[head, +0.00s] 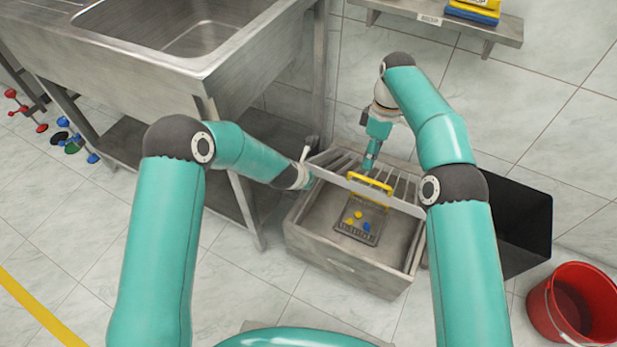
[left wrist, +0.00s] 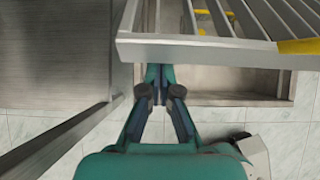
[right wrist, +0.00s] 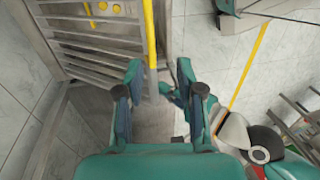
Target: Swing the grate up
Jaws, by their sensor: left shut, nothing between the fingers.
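A grey metal box (head: 340,268) stands on the floor with its barred grate (head: 335,172) tilted up, its front bar raised above the opening. A yellow handle (head: 370,182) sits on that bar. My left gripper (left wrist: 160,75) is shut and empty, its tips just below the front bar in the left wrist view; in the head view its fingers are mostly hidden at the grate's left end. My right gripper (head: 369,160) is behind the bars near the handle. In the right wrist view its fingers (right wrist: 156,80) stand apart, with the handle (right wrist: 150,35) beyond them.
A wire basket (head: 350,233) with yellow and blue caps is inside the box. A steel sink (head: 225,85) stands left, a black bin (head: 525,215) and a red bucket (head: 575,305) right. A wall shelf (head: 440,20) is above. Floor in front is clear.

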